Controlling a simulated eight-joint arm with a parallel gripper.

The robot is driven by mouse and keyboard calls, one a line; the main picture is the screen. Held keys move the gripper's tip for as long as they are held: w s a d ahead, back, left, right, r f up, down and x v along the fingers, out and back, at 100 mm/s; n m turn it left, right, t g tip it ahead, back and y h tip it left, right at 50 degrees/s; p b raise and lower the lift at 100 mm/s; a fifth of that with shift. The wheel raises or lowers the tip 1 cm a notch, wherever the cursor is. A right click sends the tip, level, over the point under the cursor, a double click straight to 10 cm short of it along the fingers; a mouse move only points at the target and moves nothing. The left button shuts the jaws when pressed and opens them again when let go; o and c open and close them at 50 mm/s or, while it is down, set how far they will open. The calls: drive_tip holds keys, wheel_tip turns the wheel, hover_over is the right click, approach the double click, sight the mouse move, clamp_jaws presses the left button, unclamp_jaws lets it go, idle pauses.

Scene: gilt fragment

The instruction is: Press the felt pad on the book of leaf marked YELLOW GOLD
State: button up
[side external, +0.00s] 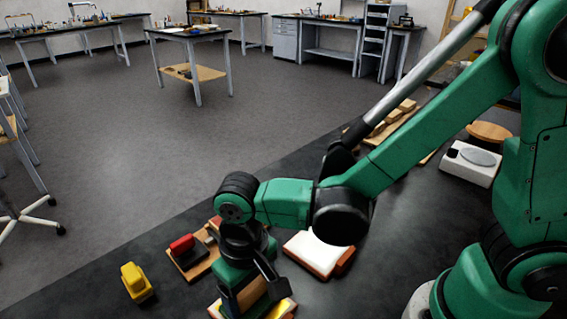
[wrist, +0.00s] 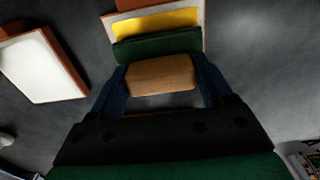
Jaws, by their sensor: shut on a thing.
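My gripper (side external: 250,288) is low over the bench and shut on the wooden handle of the felt pad. In the wrist view the tan handle (wrist: 160,73) sits between the two dark fingers, with the dark green felt (wrist: 152,45) beyond it. An open book with a yellow gold sheet (wrist: 157,21) and reddish-brown edges lies just past the felt, partly covered by it. In the side view that book (side external: 282,309) shows below my gripper, mostly hidden. I cannot tell whether the felt touches the sheet. No marking is readable.
A second book with a white page (side external: 318,252) lies right of my gripper; it also shows in the wrist view (wrist: 42,68). A wooden tray with a red-topped tool (side external: 183,245) and a yellow block-shaped object (side external: 134,279) stand to the left. A white device (side external: 470,163) is farther back.

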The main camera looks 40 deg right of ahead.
sight(250, 287)
drive_tip(key=shift+f, duration=0.55)
idle(1.1)
drive_tip(key=shift+r, duration=0.1)
drive_tip(key=shift+r, duration=3.45)
